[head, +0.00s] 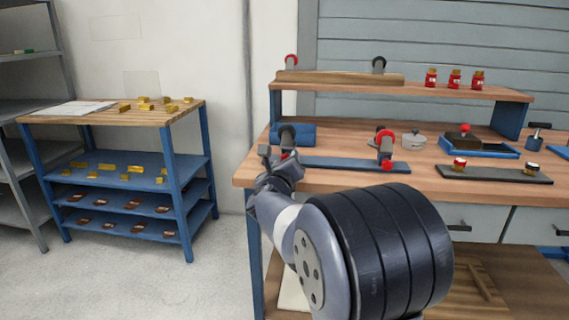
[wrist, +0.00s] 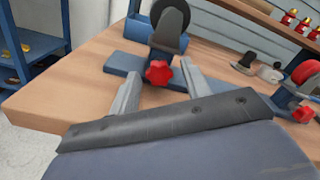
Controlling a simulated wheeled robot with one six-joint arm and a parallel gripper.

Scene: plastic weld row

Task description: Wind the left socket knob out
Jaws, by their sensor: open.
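The left socket knob (wrist: 158,72) is a red star-shaped knob on the front of a grey holder with a black wheel (wrist: 172,18), standing on a blue base strip (wrist: 122,62). My gripper (wrist: 160,76) is open, its fingers apart to the left and right of the knob in the wrist view. I cannot tell whether they touch it. In the head view my gripper (head: 275,157) is at the bench's left front and hides most of this knob. A second holder with a red wheel (head: 384,134) and red knob (head: 387,166) stands at the strip's right end.
A blue box (head: 305,132) lies behind the left holder. A raised wooden shelf (head: 440,90) bears a plank and several red jars. A grey round part (head: 413,141), blue tray (head: 500,152) and dark strip (head: 510,176) are right. A separate blue-framed rack (head: 180,165) stands left.

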